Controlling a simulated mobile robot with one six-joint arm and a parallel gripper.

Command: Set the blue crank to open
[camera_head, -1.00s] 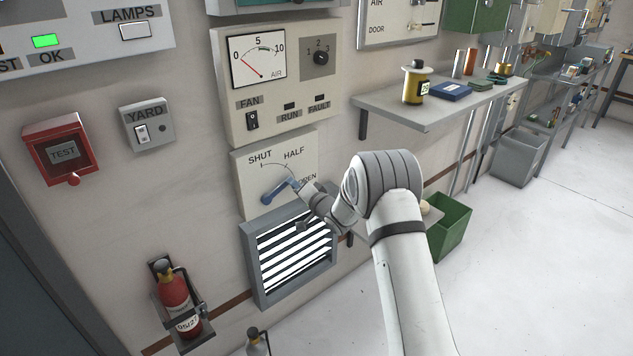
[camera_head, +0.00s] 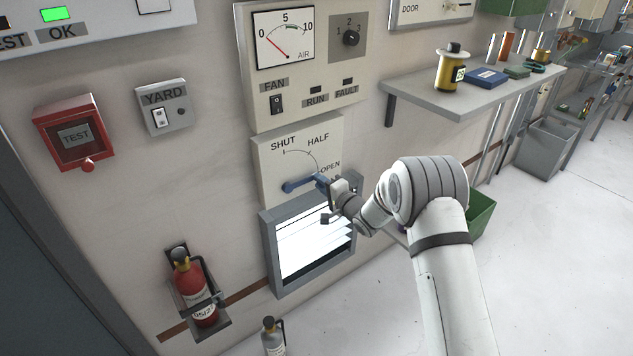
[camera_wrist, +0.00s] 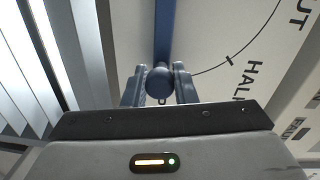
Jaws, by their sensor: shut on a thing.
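The blue crank (camera_head: 303,184) is on a pale plate (camera_head: 268,165) marked SHUT, HALF and OPEN. Its arm points right and slightly up, near the OPEN mark. My gripper (camera_head: 331,193) is at the crank's outer end. In the wrist view the crank's blue arm (camera_wrist: 164,35) runs up from a round knob (camera_wrist: 160,82). The two fingers of my gripper (camera_wrist: 160,90) stand on either side of the knob, shut on it. The OPEN mark is out of sight in the wrist view.
A louvred vent (camera_head: 268,252) is right below the crank plate; its slats also show in the wrist view (camera_wrist: 40,60). A panel with an air gauge (camera_head: 284,38) is above. A shelf (camera_head: 430,103) juts out at right. A fire extinguisher (camera_head: 194,288) hangs lower left.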

